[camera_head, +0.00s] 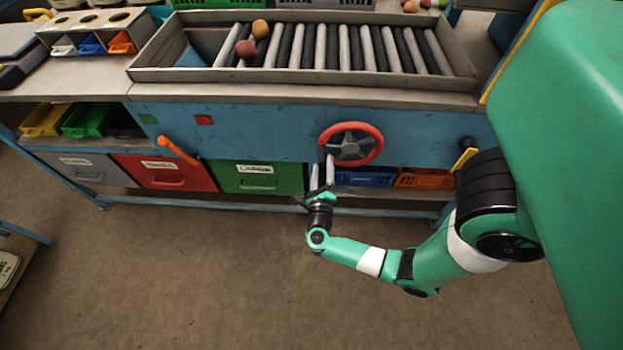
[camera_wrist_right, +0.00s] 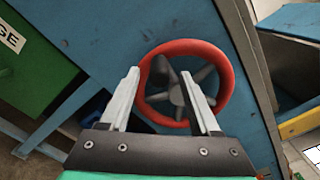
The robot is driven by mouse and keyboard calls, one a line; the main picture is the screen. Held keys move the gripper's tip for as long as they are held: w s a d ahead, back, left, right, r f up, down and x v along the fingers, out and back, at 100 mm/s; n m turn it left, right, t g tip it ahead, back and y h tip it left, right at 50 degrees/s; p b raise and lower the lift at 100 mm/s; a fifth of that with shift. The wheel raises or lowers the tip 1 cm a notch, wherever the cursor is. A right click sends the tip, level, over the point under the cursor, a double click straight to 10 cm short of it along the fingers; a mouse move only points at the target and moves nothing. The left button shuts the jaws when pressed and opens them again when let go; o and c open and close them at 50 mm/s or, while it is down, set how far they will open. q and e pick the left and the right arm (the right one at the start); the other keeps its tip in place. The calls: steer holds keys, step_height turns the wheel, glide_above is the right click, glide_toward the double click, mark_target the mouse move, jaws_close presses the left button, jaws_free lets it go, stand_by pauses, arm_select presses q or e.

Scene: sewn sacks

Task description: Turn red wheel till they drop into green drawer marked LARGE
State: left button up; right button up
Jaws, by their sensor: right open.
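The red wheel (camera_head: 351,144) with grey spokes is on the blue front panel of the roller bench. It also shows in the right wrist view (camera_wrist_right: 222,94). My right gripper (camera_head: 322,172) is open in front of the wheel's lower left side. In the right wrist view its two fingers (camera_wrist_right: 166,90) point at the wheel, over its left part and hub. I cannot tell whether they touch it. The green drawer (camera_head: 262,183) marked LARGE is below the panel, left of the wheel, and looks shut. Round reddish and orange balls (camera_head: 246,49) lie at the left of the roller tray. My left gripper is out of view.
The roller tray (camera_head: 300,78) tops the bench. An orange lever (camera_head: 178,150) sticks out left of the wheel. A red drawer (camera_head: 168,176) and a grey drawer (camera_head: 92,168) stand left of the green one. Blue (camera_head: 364,177) and orange (camera_head: 425,179) crates sit below the wheel. The floor in front is clear.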

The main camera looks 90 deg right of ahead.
steer(key=a, duration=0.7)
steer(key=shift+a+p, duration=0.15)
steer(key=shift+p, duration=0.3)
